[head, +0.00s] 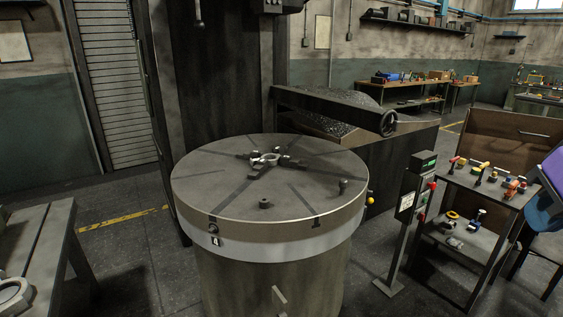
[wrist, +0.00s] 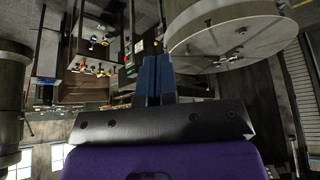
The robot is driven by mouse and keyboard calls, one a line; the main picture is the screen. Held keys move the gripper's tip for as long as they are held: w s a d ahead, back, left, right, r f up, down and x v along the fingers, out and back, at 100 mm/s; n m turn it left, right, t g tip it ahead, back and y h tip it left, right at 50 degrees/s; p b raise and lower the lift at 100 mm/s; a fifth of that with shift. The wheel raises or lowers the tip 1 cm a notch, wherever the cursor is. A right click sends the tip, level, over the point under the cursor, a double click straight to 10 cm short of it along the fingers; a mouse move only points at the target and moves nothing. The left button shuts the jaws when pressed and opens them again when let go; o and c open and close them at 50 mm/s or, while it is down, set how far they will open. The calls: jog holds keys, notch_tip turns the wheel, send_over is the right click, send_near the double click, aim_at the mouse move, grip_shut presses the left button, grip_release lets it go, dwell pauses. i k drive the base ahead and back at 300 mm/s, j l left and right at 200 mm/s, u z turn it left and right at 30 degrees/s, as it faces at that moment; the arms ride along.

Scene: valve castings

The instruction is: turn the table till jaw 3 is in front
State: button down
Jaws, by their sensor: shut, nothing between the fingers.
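The round table (head: 222,178) stands in the middle of the head view, with dark radial slots in its top. A plate marked 4 (head: 215,241) is on its rim, toward the front left. No plate marked 3 shows. A grey ring-shaped part (head: 265,158) sits among dark jaws at the table's centre. A short dark knob (head: 265,203) and a small post (head: 343,186) stand on the top. In the wrist view my gripper (wrist: 157,62) is shut and empty, with its blue fingers together. The table (wrist: 205,32) also shows there, at upper right, beyond the fingertips.
A control post (head: 412,195) with buttons stands right of the table. A cart (head: 480,185) with coloured tools is farther right. A chip conveyor (head: 335,108) lies behind the table, and a bench (head: 35,235) stands at left. Floor is clear between bench and table.

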aim_at(285, 213)
jog(key=i+j, duration=0.15)
jog(key=i, duration=0.4)
jog(key=i+j, duration=0.1)
jog(key=i, duration=0.4)
jog(key=z, duration=0.05)
